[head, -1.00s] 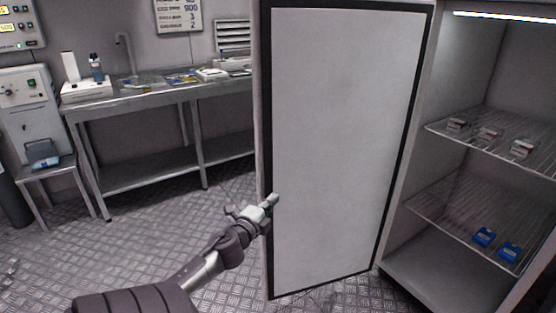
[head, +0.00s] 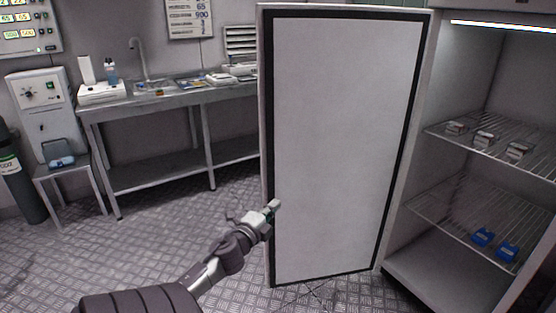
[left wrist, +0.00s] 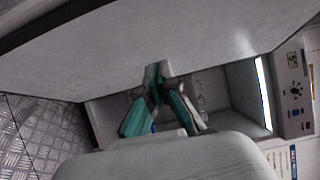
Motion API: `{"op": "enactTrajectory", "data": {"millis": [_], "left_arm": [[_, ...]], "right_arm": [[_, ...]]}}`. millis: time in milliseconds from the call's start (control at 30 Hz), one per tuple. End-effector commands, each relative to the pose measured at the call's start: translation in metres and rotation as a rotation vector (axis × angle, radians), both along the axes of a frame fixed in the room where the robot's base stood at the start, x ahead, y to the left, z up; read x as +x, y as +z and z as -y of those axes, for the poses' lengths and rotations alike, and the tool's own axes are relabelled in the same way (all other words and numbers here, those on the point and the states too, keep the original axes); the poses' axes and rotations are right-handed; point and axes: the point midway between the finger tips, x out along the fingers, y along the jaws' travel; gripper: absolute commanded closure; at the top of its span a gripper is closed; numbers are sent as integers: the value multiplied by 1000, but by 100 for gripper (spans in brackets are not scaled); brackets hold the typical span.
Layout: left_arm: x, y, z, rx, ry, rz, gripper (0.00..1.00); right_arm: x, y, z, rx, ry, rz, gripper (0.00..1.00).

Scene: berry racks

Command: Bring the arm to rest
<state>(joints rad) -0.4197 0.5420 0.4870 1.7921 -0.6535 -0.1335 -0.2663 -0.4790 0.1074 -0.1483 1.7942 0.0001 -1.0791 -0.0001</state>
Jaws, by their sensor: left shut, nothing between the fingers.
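My left arm reaches in from the lower left in the head view. Its gripper (head: 272,207) is at the free edge of the open fridge door (head: 340,140), low on the inner panel side; I cannot tell whether it touches the door. In the left wrist view the two fingers (left wrist: 157,72) meet at their tips, shut with nothing between them. The pale door panel (left wrist: 150,50) fills much of that view just beyond the fingertips. My right gripper is not in view.
The open fridge has an upper wire shelf (head: 450,139) with several small boxes and a lower shelf (head: 440,215) with blue items (head: 483,237). A steel bench (head: 160,100) stands behind at the left, with a stool (head: 62,171) beside it. Patterned metal floor (head: 150,235) between is clear.

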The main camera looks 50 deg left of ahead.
Motion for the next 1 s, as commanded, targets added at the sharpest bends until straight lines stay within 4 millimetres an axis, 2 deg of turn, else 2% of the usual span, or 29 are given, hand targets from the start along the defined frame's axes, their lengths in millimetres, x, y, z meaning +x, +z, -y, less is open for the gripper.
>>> {"op": "enactTrajectory", "data": {"millis": [200,400,567,800,867,967,1000], "left_arm": [[-43,-2,-8,-3,3,-3,100],[-69,-1,-13,-1,1,-2,100],[-77,-1,-14,0,1,-1,100],[-77,-3,-14,-9,4,-1,100],[-77,-12,-11,-44,16,-6,100],[-77,-50,0,-181,69,-28,100],[-78,-72,8,-259,99,-44,100]], "right_arm": [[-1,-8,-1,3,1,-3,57],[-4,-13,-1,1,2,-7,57],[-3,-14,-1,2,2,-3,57],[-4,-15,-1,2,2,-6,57],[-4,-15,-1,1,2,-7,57],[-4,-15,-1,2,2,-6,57],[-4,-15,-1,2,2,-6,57]]}}
